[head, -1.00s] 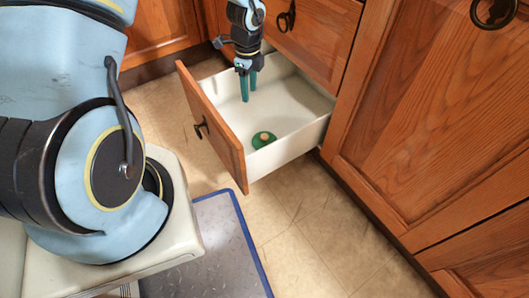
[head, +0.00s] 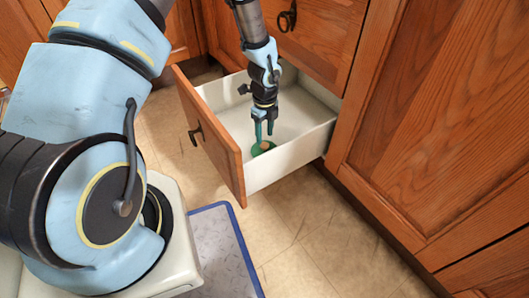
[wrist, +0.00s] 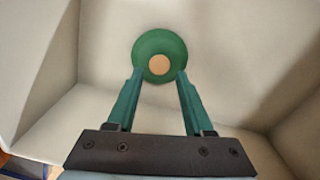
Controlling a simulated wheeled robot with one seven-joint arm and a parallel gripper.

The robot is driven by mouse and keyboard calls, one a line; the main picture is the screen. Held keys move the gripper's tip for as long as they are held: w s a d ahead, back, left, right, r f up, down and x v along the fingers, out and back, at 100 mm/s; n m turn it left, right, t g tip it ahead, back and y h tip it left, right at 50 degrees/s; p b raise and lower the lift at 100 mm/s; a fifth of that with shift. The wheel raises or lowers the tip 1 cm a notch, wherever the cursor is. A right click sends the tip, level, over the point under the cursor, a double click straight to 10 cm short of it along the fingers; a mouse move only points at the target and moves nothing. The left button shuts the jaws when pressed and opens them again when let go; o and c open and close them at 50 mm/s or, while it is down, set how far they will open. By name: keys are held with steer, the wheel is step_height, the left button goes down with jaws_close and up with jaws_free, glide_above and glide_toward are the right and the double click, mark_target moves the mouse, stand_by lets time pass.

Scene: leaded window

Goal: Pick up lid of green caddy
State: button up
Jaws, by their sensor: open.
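The green round lid (head: 262,149) with a tan knob lies on the floor of the open white drawer, near its front. In the wrist view the lid (wrist: 160,43) shows whole, with its tan knob (wrist: 159,65) close to the fingertips. My gripper (head: 265,132) points down inside the drawer, over the lid. In the wrist view my gripper (wrist: 160,74) is open, with one teal finger on each side of the knob. I cannot tell whether the fingertips touch the lid. No caddy body shows in the views.
The drawer (head: 291,161) has white side walls and a wooden front panel (head: 207,135) with a dark handle. Wooden cabinets (head: 430,110) stand on the right and behind. A grey mat (head: 217,245) with a blue edge lies on the tiled floor.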

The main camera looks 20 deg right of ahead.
mark_target(265, 144)
step_height(265, 144, down, 5)
steer(key=shift+s+r+b, duration=0.1)
steer(key=shift+b, duration=1)
steer(key=shift+c, duration=0.2)
jaws_close()
